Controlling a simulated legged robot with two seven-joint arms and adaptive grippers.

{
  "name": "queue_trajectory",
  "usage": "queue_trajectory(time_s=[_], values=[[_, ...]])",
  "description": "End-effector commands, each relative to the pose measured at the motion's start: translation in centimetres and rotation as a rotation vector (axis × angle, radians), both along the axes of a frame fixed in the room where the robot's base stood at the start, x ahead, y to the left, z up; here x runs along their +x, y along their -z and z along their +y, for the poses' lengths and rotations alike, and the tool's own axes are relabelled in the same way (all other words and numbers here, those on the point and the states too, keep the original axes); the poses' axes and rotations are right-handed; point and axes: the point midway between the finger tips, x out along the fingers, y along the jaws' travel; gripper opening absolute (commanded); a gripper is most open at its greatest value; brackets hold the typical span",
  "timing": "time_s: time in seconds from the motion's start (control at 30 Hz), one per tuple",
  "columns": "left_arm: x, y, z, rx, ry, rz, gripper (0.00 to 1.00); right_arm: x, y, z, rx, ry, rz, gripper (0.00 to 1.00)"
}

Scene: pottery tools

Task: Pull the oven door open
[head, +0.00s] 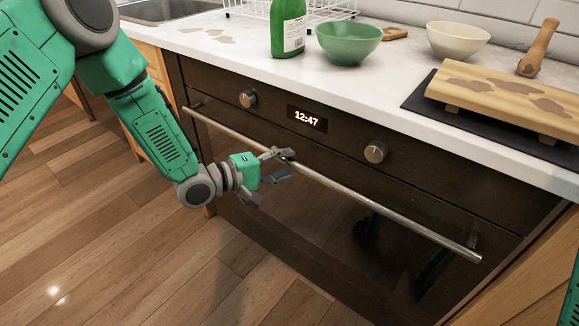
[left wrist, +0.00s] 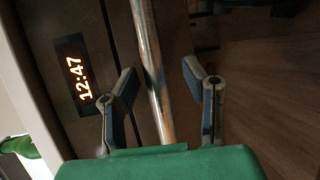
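The oven has a dark front, and its door (head: 340,230) looks shut. A long metal handle bar (head: 385,210) runs across the top of the door. My left gripper (head: 282,165) is at the handle, left of its middle. In the left wrist view the handle (left wrist: 150,60) passes between the two open fingers of my left gripper (left wrist: 160,90), with a gap on each side. The fingers are apart and do not visibly close on the bar. My right gripper is not in view; only a green bit of my right arm shows at the right edge of the head view.
Above the door are two knobs (head: 375,152) and a clock display (head: 307,118). The counter (head: 230,55) holds a green bottle (head: 288,28), a green bowl (head: 348,42), a pale bowl (head: 457,40) and a wooden board (head: 500,95). The wooden floor (head: 90,230) before the oven is clear.

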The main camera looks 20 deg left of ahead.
Motion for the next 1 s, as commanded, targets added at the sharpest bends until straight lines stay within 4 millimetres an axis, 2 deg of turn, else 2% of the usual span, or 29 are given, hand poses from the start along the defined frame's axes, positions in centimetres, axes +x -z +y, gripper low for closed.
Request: queue_trajectory(time_s=[0.2, 0.4, 0.43, 0.5, 0.53, 1.0], values=[[0.7, -0.1, -1.5, 0.008, 0.004, 0.001, 0.39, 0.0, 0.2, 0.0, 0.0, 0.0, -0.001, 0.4], [0.7, 0.0, -1.3, 0.006, 0.003, 0.001, 0.39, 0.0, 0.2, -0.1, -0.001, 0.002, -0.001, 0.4], [0.7, 0.0, -1.2, 0.005, 0.002, 0.001, 0.32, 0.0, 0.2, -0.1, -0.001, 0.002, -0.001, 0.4], [0.7, 0.1, -1.0, 0.003, 0.002, 0.001, 0.08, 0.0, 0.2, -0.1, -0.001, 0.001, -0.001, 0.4], [0.7, 0.1, -0.9, 0.002, 0.001, 0.001, 0.0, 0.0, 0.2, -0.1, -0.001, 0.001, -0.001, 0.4], [0.8, 0.0, -0.4, 0.003, -0.01, -0.002, 0.0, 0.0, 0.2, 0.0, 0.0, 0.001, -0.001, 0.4]])
